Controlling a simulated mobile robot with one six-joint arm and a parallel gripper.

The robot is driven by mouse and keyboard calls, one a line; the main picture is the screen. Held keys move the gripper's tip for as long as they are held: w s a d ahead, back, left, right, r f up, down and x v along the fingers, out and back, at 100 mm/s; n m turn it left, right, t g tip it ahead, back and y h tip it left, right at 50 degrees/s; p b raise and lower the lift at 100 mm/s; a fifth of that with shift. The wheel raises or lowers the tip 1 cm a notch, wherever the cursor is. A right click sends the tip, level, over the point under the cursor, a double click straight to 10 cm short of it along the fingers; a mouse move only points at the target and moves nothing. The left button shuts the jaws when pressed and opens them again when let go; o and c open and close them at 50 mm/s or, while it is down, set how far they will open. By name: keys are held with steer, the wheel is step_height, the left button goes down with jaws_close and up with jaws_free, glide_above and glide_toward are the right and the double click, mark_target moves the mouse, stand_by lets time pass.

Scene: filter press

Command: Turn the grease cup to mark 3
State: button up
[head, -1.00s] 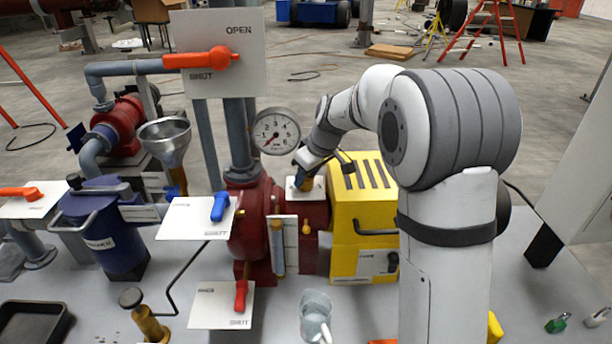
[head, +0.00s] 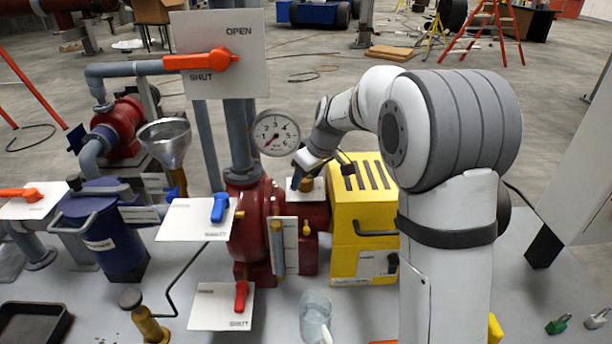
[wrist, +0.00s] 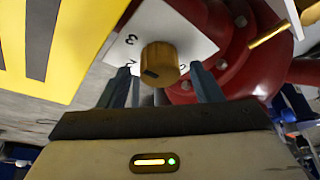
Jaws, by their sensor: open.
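The grease cup (wrist: 160,62) is a brass knob with a dark mark on its side, on a white numbered plate (wrist: 185,25) in the wrist view. A "3" shows on the plate to the left of the knob; other figures are partly hidden. My gripper (wrist: 163,85) is open, with one finger on each side below the knob in the picture; whether either touches it I cannot tell. In the head view the grease cup (head: 307,185) sits on top of the red pump housing (head: 258,230), just below my gripper (head: 298,180).
The yellow slotted housing (head: 365,205) stands right beside the plate. A pressure gauge (head: 276,133) and a pipe are close on the left.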

steer(key=v, duration=0.7)
steer(key=shift+d+r, duration=0.15)
steer(key=shift+r, duration=0.2)
steer(key=shift+s, duration=0.1)
